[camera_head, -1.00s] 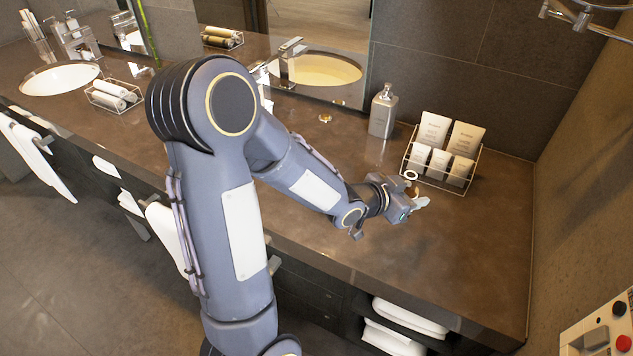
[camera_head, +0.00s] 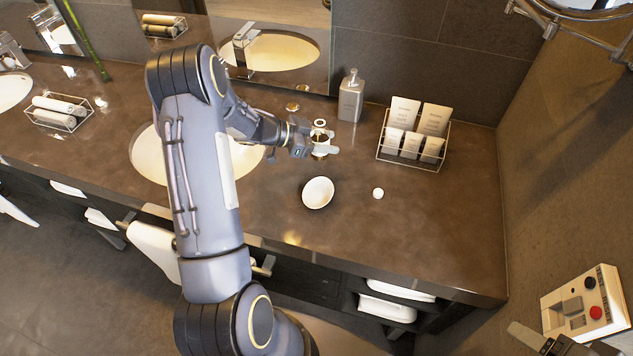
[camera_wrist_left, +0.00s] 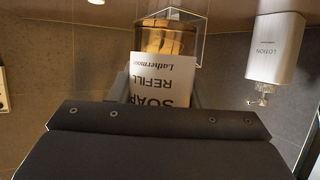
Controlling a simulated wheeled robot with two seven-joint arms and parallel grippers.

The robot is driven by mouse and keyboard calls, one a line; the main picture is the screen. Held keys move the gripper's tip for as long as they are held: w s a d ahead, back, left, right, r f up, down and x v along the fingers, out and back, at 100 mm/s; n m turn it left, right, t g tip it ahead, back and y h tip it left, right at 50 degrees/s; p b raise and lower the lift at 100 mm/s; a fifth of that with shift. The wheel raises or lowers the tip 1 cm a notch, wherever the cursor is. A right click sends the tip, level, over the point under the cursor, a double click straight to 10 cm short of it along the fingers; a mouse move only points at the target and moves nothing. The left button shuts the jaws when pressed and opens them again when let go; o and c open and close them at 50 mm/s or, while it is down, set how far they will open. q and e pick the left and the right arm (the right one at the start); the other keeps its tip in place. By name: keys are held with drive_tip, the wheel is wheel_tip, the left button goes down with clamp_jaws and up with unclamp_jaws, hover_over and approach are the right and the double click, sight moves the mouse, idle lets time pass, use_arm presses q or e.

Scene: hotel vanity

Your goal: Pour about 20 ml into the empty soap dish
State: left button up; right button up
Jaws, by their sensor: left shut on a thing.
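My left gripper (camera_head: 318,151) is shut on a soap refill bottle (camera_head: 320,133) with amber contents. It holds the bottle upright, with its open-looking neck up, above the counter and behind the dish. In the left wrist view, the bottle (camera_wrist_left: 165,40) shows amber glass and a white label (camera_wrist_left: 162,78) reading "SOAP REFILL". The soap dish (camera_head: 318,192) is a white oval bowl on the counter, in front of the bottle and apart from it. No contents show in it. A small white round piece, perhaps the cap (camera_head: 378,193), lies right of the dish.
A sink (camera_head: 150,158) is at left, partly behind my arm.

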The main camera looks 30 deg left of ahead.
use_arm(q)
drive_tip(key=shift+m+g+h, duration=0.7)
drive_tip(key=shift+m+g, duration=0.1)
drive_tip(key=shift+m, duration=0.1)
drive_tip(key=s+f, duration=0.1)
drive_tip(key=s+a+f, duration=0.1)
drive_tip(key=f, duration=0.1)
drive_tip(key=s+a+f+p, duration=0.1)
drive_tip(key=f, duration=0.1)
drive_tip(key=shift+s+a+f, duration=0.15)
drive_tip(key=shift+s+f, duration=0.05)
drive_tip(key=shift+s, duration=0.15)
drive_tip(key=shift+r+y, duration=0.1)
drive_tip(key=shift+y, duration=0.2)
